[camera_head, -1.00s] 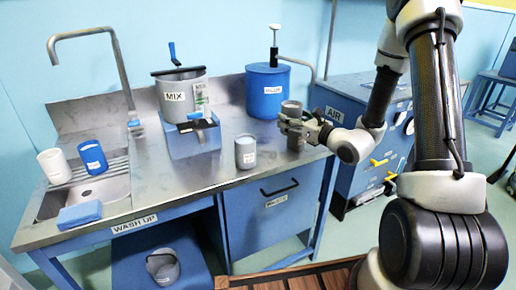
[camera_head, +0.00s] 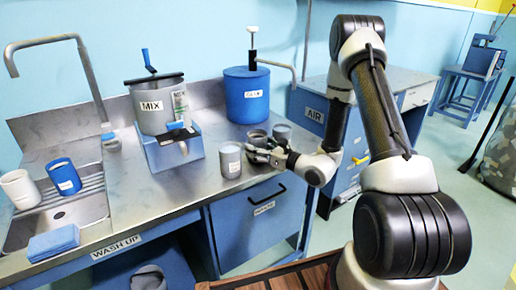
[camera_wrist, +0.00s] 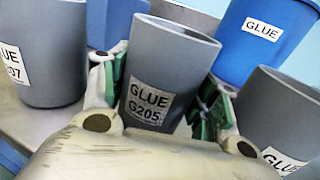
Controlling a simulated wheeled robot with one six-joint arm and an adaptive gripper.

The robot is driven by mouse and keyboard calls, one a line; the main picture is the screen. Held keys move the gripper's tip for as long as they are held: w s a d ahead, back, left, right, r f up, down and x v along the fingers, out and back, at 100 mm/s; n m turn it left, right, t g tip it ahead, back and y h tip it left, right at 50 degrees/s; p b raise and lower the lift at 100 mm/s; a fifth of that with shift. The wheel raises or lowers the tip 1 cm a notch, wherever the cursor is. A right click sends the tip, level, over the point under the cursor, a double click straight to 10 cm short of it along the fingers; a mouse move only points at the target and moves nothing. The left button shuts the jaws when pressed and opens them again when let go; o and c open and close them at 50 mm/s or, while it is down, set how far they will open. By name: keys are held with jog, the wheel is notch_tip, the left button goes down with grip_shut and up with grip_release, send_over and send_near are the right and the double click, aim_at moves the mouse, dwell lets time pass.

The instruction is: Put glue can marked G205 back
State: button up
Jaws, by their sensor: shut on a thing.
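The grey glue can marked G205 (camera_wrist: 160,75) stands between my gripper's green-padded fingers in the wrist view, its label facing the camera. In the head view this can (camera_head: 257,136) shows above my gripper (camera_head: 262,153), which is shut on it over the steel bench. Its base is hidden, so I cannot tell whether it touches the bench. A grey can with a label ending in 07 (camera_wrist: 42,55) is close on the left, and it also shows in the head view (camera_head: 230,160). Another grey GLUE can (camera_wrist: 275,115) is close on the right, also in the head view (camera_head: 282,131).
A blue GLUE drum with a pump (camera_head: 247,95) stands behind the cans. A grey MIX pot (camera_head: 155,105) on a blue stand is further left. The bench's front edge runs below my gripper.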

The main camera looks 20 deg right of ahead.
jog(key=shift+f, duration=0.2)
jog(key=o, duration=1)
jog(key=shift+o, duration=0.2)
